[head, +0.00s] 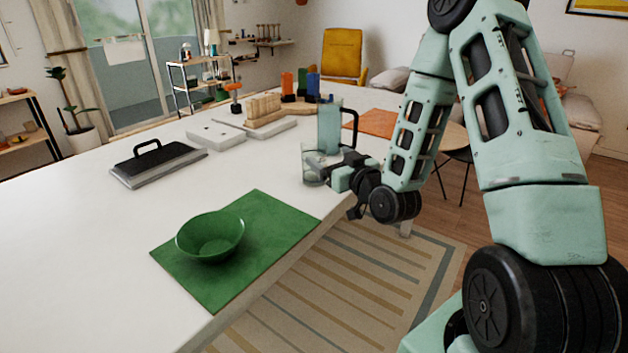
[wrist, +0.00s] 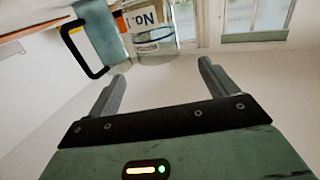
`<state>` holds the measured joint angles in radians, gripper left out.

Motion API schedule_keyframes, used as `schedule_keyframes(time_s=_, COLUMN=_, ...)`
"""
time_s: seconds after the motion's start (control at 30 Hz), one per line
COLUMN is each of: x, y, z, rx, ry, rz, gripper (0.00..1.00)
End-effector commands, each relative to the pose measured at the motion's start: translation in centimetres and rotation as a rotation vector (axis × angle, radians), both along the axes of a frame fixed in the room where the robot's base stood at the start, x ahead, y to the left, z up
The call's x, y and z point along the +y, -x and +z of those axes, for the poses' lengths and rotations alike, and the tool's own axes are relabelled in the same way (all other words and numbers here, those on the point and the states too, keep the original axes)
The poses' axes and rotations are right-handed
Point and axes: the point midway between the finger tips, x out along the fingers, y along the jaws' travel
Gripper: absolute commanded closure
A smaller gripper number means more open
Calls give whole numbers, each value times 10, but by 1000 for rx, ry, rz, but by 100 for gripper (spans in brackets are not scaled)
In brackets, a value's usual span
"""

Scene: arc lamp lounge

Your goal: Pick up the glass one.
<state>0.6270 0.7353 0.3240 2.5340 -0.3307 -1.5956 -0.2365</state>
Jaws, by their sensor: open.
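A clear glass (head: 309,165) stands upright on the white table, just in front of a teal jug (head: 329,125) with a black handle.
A green bowl (head: 210,238) stands on a green mat (head: 262,214) near the front. A dark-lidded tray with a handle (head: 158,162) and a wooden rack (head: 264,108) are farther back. An orange mat (head: 368,122) lies behind the jug. The table's left part is clear.

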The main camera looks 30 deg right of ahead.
Motion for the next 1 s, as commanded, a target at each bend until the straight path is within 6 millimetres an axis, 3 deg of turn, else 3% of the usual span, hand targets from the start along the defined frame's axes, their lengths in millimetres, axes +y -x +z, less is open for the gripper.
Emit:
schedule_keyframes(time_s=0.53, x=-2, y=-44, z=1, rx=-1, ry=-2, rz=0, gripper=15)
schedule_keyframes(time_s=0.8, x=-5, y=-81, z=-2, rx=-1, ry=-2, rz=1, gripper=15)
schedule_keyframes(time_s=1.0, x=-6, y=-88, z=-4, rx=0, ry=-1, rz=0, gripper=15)
